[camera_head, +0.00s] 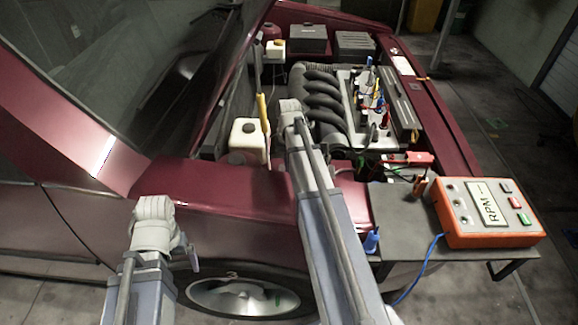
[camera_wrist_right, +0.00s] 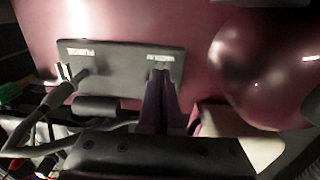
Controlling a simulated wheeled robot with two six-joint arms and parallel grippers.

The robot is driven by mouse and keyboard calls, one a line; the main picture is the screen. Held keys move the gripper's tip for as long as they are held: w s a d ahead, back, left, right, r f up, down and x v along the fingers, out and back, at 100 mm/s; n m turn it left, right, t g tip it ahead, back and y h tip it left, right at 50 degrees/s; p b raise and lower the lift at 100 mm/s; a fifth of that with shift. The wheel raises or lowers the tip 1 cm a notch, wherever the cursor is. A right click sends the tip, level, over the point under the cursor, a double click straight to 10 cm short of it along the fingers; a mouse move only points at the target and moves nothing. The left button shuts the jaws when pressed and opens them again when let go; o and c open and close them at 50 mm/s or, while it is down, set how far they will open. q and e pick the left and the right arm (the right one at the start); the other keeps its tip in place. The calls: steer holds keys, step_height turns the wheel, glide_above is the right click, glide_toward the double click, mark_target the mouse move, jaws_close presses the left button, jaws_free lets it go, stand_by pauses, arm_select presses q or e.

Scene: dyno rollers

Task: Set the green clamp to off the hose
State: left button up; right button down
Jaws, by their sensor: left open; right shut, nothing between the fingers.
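A grey labelled plate (camera_wrist_right: 120,60) shows in the right wrist view, with a fitting under each label; one label reads PURGE upside down. A dark hose (camera_wrist_right: 50,103) runs from the left fitting down to the left. A green piece (camera_wrist_right: 10,92) shows at the left edge; I cannot tell if it is the green clamp. My right gripper (camera_wrist_right: 160,76) is shut and empty, its fingertips at the right fitting; touching is unclear. In the head view its arm reaches over the fender and hides it. My left gripper (camera_head: 187,252) is open and empty, low beside the car's front wheel.
The open engine bay has an intake manifold (camera_head: 322,95), a white reservoir (camera_head: 247,139) and a yellow-handled stick (camera_head: 262,112). An orange RPM meter (camera_head: 487,212) sits on a grey side shelf (camera_head: 400,213) with cables around.

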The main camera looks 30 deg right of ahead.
step_height(320, 180, up, 12)
steer(key=p, duration=1.1)
